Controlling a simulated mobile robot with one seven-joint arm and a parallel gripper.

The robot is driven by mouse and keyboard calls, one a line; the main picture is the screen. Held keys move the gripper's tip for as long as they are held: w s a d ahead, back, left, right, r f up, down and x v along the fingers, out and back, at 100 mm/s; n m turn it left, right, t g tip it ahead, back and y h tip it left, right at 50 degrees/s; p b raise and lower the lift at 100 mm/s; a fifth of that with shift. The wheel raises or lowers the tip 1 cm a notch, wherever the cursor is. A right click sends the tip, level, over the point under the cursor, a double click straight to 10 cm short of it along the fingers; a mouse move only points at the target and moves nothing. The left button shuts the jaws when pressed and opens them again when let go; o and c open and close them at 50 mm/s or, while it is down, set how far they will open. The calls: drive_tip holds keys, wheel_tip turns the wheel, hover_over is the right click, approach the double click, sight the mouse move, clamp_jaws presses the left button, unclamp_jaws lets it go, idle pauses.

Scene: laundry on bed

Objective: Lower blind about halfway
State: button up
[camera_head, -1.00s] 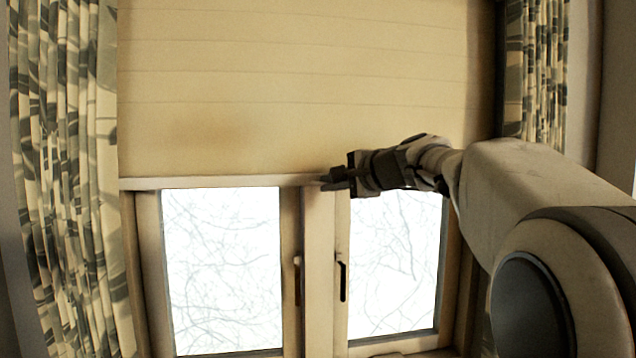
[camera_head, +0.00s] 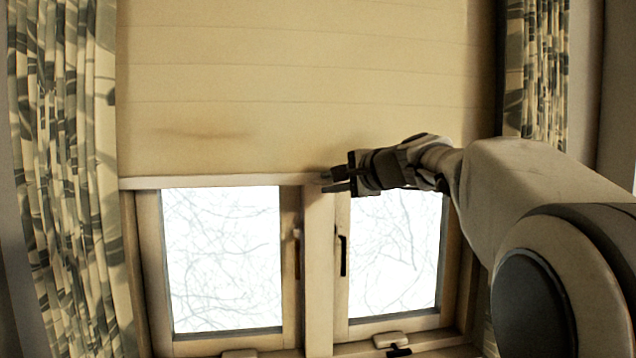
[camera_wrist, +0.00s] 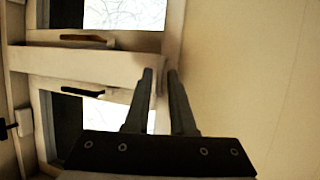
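A beige blind (camera_head: 290,90) hangs across the upper window, with a pale bottom bar (camera_head: 200,182) along its lower edge. In the wrist view the blind (camera_wrist: 245,80) fills the right side. My gripper (camera_head: 327,181) is at the middle of the bar, pointing left. Its two dark fingers stand apart with a narrow gap, one a little above the other. In the wrist view the fingers (camera_wrist: 160,75) straddle the line of the bar's edge. Contact with the bar is hard to tell. The bar behind my gripper is hidden.
Two window panes (camera_head: 222,265) with handles (camera_head: 343,255) show below the blind. Window catches (camera_head: 392,340) sit on the lower frame. Patterned curtains hang at left (camera_head: 65,180) and right (camera_head: 535,75). Room below the bar is free.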

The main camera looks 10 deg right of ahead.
drive_tip(key=shift+s, duration=0.1)
drive_tip(key=v, duration=1.7)
drive_tip(key=shift+s+d, duration=0.1)
drive_tip(key=s+a+f+n+g+h+p, duration=0.2)
drive_tip(key=s+a+f+n+g, duration=0.2)
drive_tip(key=s+f+n, duration=0.3)
drive_tip(key=s+a+f+n+g+h+p, duration=0.2)
drive_tip(key=s+f+n, duration=0.5)
drive_tip(key=s+f, duration=0.6)
drive_tip(key=a+f+g+h, duration=0.1)
drive_tip(key=a+f+g, duration=0.1)
drive_tip(key=f, duration=0.5)
drive_tip(key=shift+s+a+f+n+h+p, duration=0.2)
drive_tip(key=shift+s+a+n+h+p, duration=0.15)
drive_tip(key=shift+a, duration=0.2)
